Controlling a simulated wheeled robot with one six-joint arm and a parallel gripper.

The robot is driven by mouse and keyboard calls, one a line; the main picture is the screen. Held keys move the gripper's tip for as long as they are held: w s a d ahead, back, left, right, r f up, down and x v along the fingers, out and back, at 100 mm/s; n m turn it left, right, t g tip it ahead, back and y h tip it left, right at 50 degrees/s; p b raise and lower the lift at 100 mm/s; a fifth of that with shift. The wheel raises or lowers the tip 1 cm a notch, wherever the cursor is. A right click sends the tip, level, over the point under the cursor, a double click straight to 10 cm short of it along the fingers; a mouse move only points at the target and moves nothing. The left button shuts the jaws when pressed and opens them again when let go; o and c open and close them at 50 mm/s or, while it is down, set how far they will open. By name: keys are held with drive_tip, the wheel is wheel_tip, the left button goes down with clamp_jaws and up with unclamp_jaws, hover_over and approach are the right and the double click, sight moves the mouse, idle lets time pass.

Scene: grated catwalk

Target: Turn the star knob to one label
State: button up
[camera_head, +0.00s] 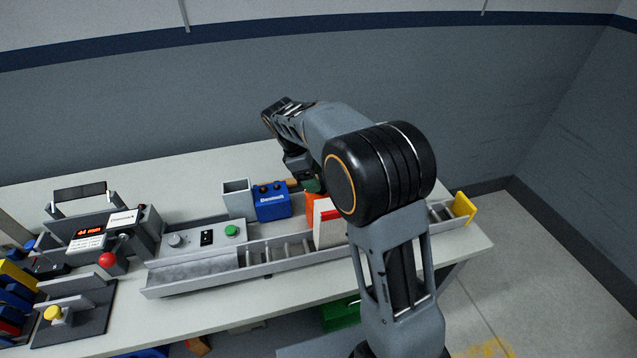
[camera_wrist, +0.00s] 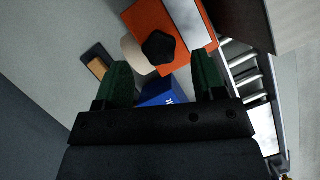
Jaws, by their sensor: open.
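In the head view my gripper (camera_head: 313,186) is mostly hidden behind my arm, above the orange box (camera_head: 311,203). I cannot make out the knob in the head view. No label around the knob is readable.
A blue box (camera_head: 272,201) and a grey open bin (camera_head: 237,198) stand close left of the orange box. A tan block (camera_wrist: 98,68) lies near the left finger.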

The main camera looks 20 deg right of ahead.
drive_tip(key=shift+x, duration=1.4)
drive_tip(key=shift+c, duration=0.2)
drive_tip(key=c, duration=0.9)
